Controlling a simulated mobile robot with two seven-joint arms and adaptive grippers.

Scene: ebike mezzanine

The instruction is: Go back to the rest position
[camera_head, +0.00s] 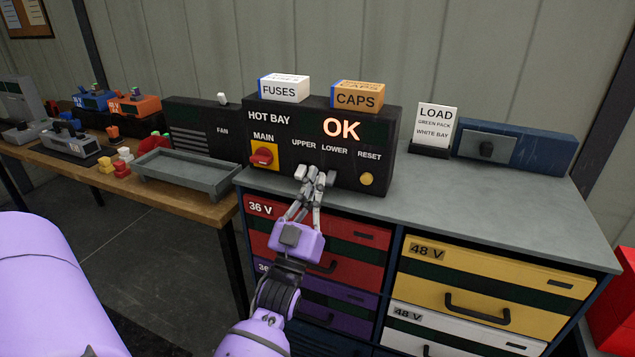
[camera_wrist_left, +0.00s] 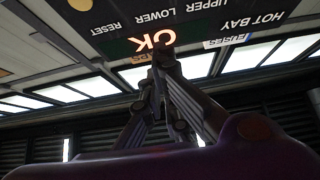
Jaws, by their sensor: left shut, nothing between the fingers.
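My left gripper (camera_head: 316,177) is in front of the black hot bay panel (camera_head: 275,130), below its UPPER and LOWER labels. Its fingers are together with nothing between them. The fingers hide part of the panel's lower middle, and I cannot tell whether they touch it. In the left wrist view the closed fingers (camera_wrist_left: 160,52) point up at the same panel (camera_wrist_left: 200,22), seen upside down. The panel shows a lit OK, a red MAIN knob (camera_head: 262,156) on a yellow plate and a yellow RESET button (camera_head: 366,179). My right gripper is in neither view.
The panel stands on a grey-topped drawer cabinet (camera_head: 455,200) with red, purple, yellow and white drawers. A grey tray (camera_head: 188,172) lies on the wooden bench to the left. A LOAD sign (camera_head: 436,127) and a blue box (camera_head: 515,148) stand right of the panel.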

